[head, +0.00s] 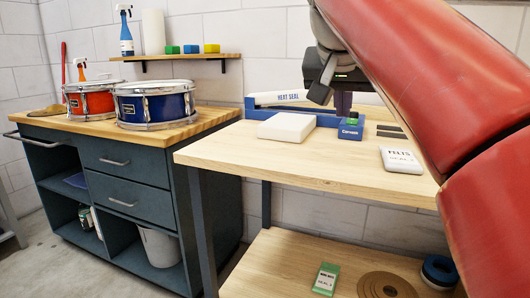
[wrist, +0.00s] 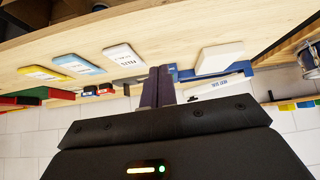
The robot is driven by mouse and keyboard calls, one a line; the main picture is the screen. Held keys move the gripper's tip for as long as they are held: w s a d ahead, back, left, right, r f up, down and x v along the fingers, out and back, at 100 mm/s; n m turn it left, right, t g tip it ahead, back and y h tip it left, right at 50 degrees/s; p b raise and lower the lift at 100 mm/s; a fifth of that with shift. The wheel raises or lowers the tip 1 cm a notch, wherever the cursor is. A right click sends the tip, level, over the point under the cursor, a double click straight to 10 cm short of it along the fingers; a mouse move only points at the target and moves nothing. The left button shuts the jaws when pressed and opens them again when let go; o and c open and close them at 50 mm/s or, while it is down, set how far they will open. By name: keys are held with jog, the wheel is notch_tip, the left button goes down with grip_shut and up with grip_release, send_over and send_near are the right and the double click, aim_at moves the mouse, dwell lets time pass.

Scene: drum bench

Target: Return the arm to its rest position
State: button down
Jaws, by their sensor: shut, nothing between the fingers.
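My gripper (head: 342,104) is shut and empty. My red arm crosses the right side of the head view and hides part of the bench.
A blue heat sealer (head: 254,105), a white box (head: 287,127) and a felts box (head: 401,160) stand on the bench. Yellow (wrist: 45,73) and light blue (wrist: 80,64) packets show in the wrist view. Red (head: 89,99) and blue (head: 155,104) drums stand left. The bench's front left is clear.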

jog(key=s+f+n+y, duration=0.1)
jog(key=s+f, duration=0.5)
jog(key=f, duration=0.5)
jog(key=s+d+f+n+g+y, duration=0.1)
jog(key=s+f, duration=0.6)
jog(key=f, duration=0.5)
jog(key=s+d+f+n+g+y, duration=0.1)
jog(key=s+f+n, duration=0.1)
jog(key=s+f, duration=0.4)
notch_tip(320, 180, down, 5)
jog(key=shift+s+f, duration=0.15)
jog(key=c, duration=2.1)
grip_release()
jog(key=shift+d, duration=0.1)
